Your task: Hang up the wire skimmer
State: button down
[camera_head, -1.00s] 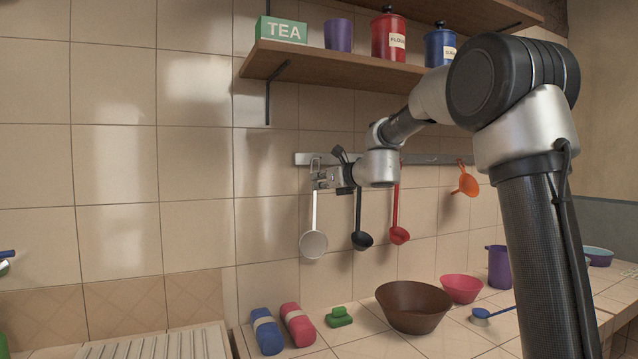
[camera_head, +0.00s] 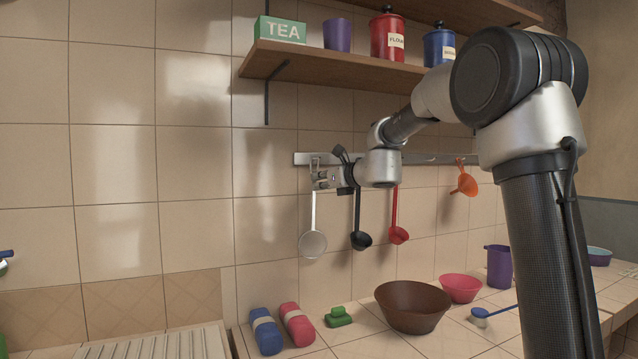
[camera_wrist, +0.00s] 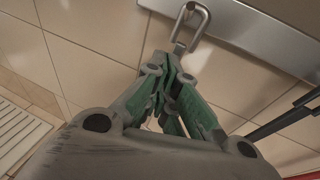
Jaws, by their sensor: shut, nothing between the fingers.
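The wire skimmer (camera_head: 312,244), with a pale handle and round head, is upright against the tiles below the left end of the wall rail (camera_head: 440,158). Its upper handle is partly hidden by my gripper. A metal loop (camera_head: 315,162) shows at the rail just above my gripper, and also in the wrist view (camera_wrist: 192,22); I cannot tell whether it is the rail's hook or the skimmer's end. My gripper (camera_head: 318,182) is at the handle's top. In the wrist view its fingers (camera_wrist: 173,62) are closed together with nothing between them, just below the loop.
A black ladle (camera_head: 361,240), a red ladle (camera_head: 399,235) and an orange funnel (camera_head: 466,183) hang to the right. A shelf (camera_head: 330,68) with canisters is above. A brown bowl (camera_head: 412,305) and rolled cloths (camera_head: 266,332) are on the counter below. Wall to the left is clear.

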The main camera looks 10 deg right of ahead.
jog(key=shift+s+d, duration=0.2)
jog(key=shift+s, duration=0.9)
dwell(1.1)
jog(key=shift+s+d, duration=0.25)
jog(key=shift+s, duration=0.95)
jog(key=shift+s+d, duration=0.25)
jog(key=shift+s, duration=0.9)
jog(key=s+d+f+n+g, duration=0.2)
jog(key=s+f+n+g, duration=0.5)
jog(key=s+f+n, duration=0.95)
jog(key=s+d+n+g+h, duration=0.1)
jog(key=s+d+n, duration=0.3)
jog(key=s, duration=0.4)
jog(key=s+d+f+n+g+h, duration=0.1)
jog(key=s+d+n+h, duration=0.2)
jog(key=s, duration=0.5)
jog(key=s+d+f+n+g+h, duration=0.1)
jog(key=s+d+n+h, duration=0.2)
jog(key=s+d+n, duration=0.2)
jog(key=shift+s+n, duration=1.15)
jog(key=shift+s, duration=0.45)
